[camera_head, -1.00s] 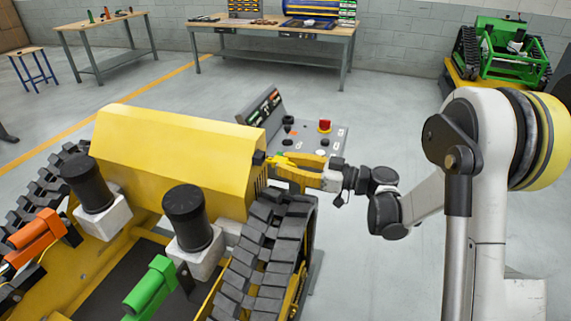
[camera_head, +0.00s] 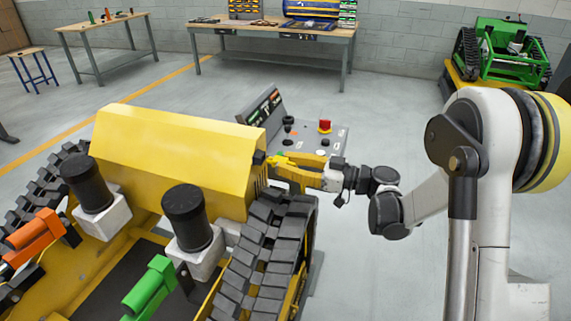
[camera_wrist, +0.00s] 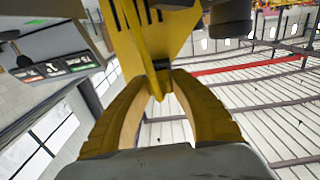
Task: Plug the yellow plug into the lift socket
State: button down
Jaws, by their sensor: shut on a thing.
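The yellow tracked carrier (camera_head: 180,140) fills the left of the head view. My gripper (camera_head: 284,160) reaches in from the right to the housing's right end, above the near track. In the wrist view my gripper (camera_wrist: 160,78) has both yellow fingers closed around a narrow yellow piece, which seems to be the yellow plug (camera_wrist: 155,83). A small black block (camera_head: 259,157) sits at the housing's edge by my fingertips. I cannot tell whether it is the lift socket or part of the plug, nor whether plug and socket touch. The fingers hide much of the plug.
A grey control panel (camera_head: 325,140) with a red button (camera_head: 324,126) stands just behind my gripper. The black rubber track (camera_head: 262,250) lies close below. Black cylinders, an orange handle (camera_head: 35,232) and a green handle (camera_head: 150,287) stand on the carrier. Workbenches are far behind.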

jog(key=shift+a, duration=0.25)
dwell(0.4)
jog(key=shift+w+a, duration=0.2)
jog(key=shift+a, duration=0.15)
jog(key=shift+w+a+b, duration=0.25)
jog(key=shift+a+b, duration=0.4)
jog(key=shift+a, duration=0.05)
dwell(1.5)
jog(key=c, duration=1.2)
grip_release()
jog(key=shift+o, duration=0.2)
jog(key=shift+d, duration=0.15)
